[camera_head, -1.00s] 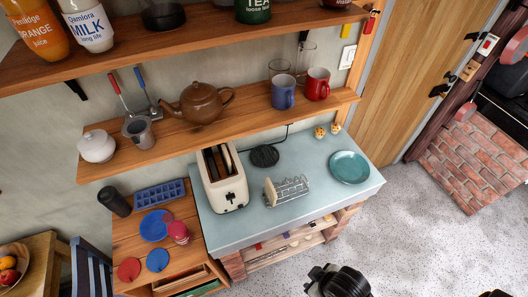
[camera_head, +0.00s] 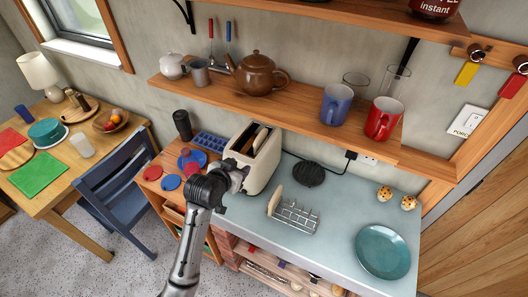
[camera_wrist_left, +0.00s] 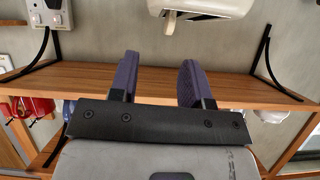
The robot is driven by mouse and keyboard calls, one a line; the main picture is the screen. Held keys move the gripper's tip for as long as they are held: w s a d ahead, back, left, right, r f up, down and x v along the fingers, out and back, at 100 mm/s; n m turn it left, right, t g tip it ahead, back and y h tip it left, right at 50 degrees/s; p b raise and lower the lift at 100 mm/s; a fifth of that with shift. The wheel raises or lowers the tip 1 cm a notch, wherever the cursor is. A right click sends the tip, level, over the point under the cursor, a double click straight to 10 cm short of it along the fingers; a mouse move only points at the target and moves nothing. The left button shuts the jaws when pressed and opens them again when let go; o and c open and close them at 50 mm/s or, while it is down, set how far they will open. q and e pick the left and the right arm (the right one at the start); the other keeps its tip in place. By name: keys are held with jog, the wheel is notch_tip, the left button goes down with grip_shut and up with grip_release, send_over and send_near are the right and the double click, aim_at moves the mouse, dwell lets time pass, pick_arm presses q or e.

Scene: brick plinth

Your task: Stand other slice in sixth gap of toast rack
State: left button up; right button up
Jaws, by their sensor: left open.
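The cream toaster (camera_head: 262,170) stands at the left end of the pale blue counter, and a brown slice (camera_head: 262,138) shows in its top. The wire toast rack (camera_head: 297,216) stands on the counter to the right of it. One slice (camera_head: 275,201) stands upright at the rack's left end. My left gripper (camera_head: 238,170) is in front of the toaster's left part in the head view; whether it touches is unclear. In the left wrist view its purple-padded fingers (camera_wrist_left: 158,82) are apart with nothing between them. The toaster (camera_wrist_left: 200,8) shows at that view's top edge. My right gripper is out of view.
A wooden shelf (camera_head: 300,117) with a teapot (camera_head: 258,75), blue mug (camera_head: 335,104) and red mug (camera_head: 383,119) hangs above the counter. A black round mat (camera_head: 309,173) lies behind the rack. A teal plate (camera_head: 383,251) lies at the right.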

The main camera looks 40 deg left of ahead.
pick_arm(q)
jog(key=w+a+r, duration=0.1)
jog(key=w+a, duration=0.2)
jog(key=t, duration=0.1)
send_near(256, 141)
jog(key=w, duration=0.1)
jog(key=w+f, duration=0.1)
jog(key=w, duration=0.1)
jog(key=shift+a+n, duration=0.15)
jog(key=shift+n, duration=0.15)
jog(key=shift+x, duration=0.85)
jog(key=p+x, duration=0.1)
jog(key=x, duration=0.2)
jog(key=shift+x, duration=0.8)
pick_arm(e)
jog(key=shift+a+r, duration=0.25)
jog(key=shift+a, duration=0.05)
pick_arm(q)
jog(key=shift+a+f, duration=0.1)
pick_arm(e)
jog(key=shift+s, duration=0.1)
pick_arm(q)
jog(key=shift+s, duration=0.1)
jog(key=c, duration=0.7)
grip_shut()
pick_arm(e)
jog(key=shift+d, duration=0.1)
